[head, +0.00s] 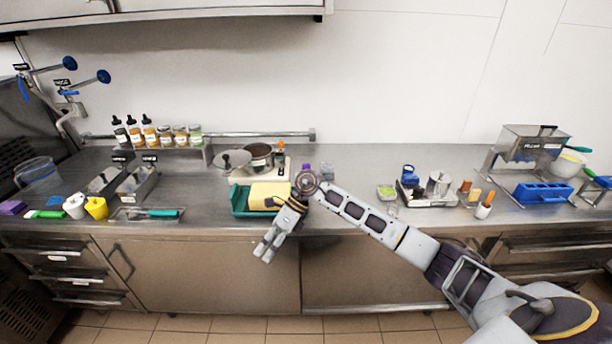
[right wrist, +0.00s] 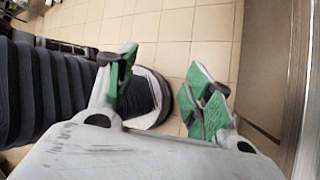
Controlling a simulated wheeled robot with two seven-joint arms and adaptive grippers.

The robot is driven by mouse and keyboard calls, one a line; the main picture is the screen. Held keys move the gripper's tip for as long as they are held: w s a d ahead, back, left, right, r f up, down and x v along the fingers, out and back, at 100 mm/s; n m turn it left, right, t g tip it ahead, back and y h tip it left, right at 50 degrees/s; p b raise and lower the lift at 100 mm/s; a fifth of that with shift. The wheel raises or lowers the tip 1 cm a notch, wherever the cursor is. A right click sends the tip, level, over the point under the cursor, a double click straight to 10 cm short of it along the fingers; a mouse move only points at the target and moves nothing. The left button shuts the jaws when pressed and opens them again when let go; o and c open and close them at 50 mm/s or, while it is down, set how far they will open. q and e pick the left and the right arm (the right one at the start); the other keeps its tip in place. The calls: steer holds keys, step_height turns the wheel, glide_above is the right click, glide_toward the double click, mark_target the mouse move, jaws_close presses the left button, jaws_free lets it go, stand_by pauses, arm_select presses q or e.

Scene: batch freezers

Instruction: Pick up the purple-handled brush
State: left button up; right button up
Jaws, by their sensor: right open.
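I cannot make out the purple-handled brush for certain. A small purple item (head: 306,167) shows just behind my right wrist on the counter, mostly hidden, and its shape is unclear. Another purple item (head: 12,207) lies at the far left end of the counter. My right gripper (head: 266,248) hangs in front of the counter edge, pointing down, open and empty. In the right wrist view its green-padded fingers (right wrist: 163,88) stand apart with only floor and my base beyond. My left gripper is not in view.
A green tray with a yellow block (head: 270,196) sits right behind my right gripper.

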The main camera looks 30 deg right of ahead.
steer(key=d+r+n+h, duration=0.1)
steer(key=d+r+h, duration=0.2)
steer(key=d, duration=0.3)
steer(key=s+d+r+n+t+h+b, duration=0.1)
steer(key=d+r+n+h, duration=0.1)
steer(key=d+r+h, duration=0.2)
steer(key=shift+s+d+h, duration=0.15)
steer(key=shift+d+h, duration=0.45)
steer(key=shift+d, duration=0.45)
